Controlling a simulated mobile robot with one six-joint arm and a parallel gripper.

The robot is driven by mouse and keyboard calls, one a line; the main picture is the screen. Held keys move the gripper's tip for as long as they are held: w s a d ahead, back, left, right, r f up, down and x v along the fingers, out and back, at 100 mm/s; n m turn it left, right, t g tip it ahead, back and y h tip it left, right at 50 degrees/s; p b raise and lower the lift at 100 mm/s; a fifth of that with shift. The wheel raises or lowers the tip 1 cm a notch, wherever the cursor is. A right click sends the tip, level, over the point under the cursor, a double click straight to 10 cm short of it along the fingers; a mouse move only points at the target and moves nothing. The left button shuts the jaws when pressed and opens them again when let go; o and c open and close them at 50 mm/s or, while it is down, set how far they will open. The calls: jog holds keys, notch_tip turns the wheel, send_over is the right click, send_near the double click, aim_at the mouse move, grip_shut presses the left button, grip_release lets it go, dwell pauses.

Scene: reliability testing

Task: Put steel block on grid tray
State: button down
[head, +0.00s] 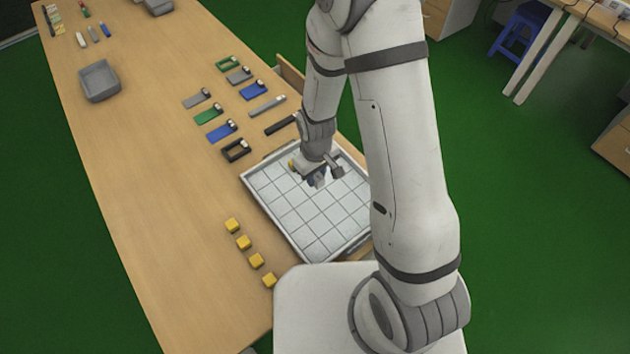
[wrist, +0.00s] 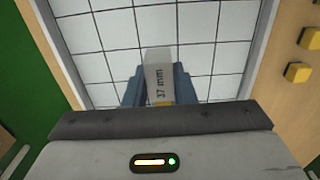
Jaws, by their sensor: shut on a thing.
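The grid tray (head: 318,222) is a white square tray with dark grid lines and a raised rim, on the table. Its white cells also fill the wrist view (wrist: 100,32). My gripper (head: 320,180) is over the tray's far part. In the wrist view, my gripper's blue fingers (wrist: 159,90) are shut on a pale grey steel block (wrist: 159,72) marked "37 mm". The block points away from the palm toward the grid. I cannot tell whether its end touches the tray. In the head view my wrist mostly hides the block.
Several yellow cubes (head: 243,242) lie in a row left of the tray. Flat coloured pieces, including a blue one (head: 222,131) and a black frame (head: 236,150), lie beyond it. A grey bin (head: 99,81) stands farther back. The tray's near cells are empty.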

aim_at(317, 193)
jog(key=shift+s+d+f+p, duration=0.1)
jog(key=shift+f+p, duration=0.3)
jog(key=shift+f, duration=2.2)
jog(key=shift+f, duration=0.15)
jog(key=c, duration=1.2)
grip_release()
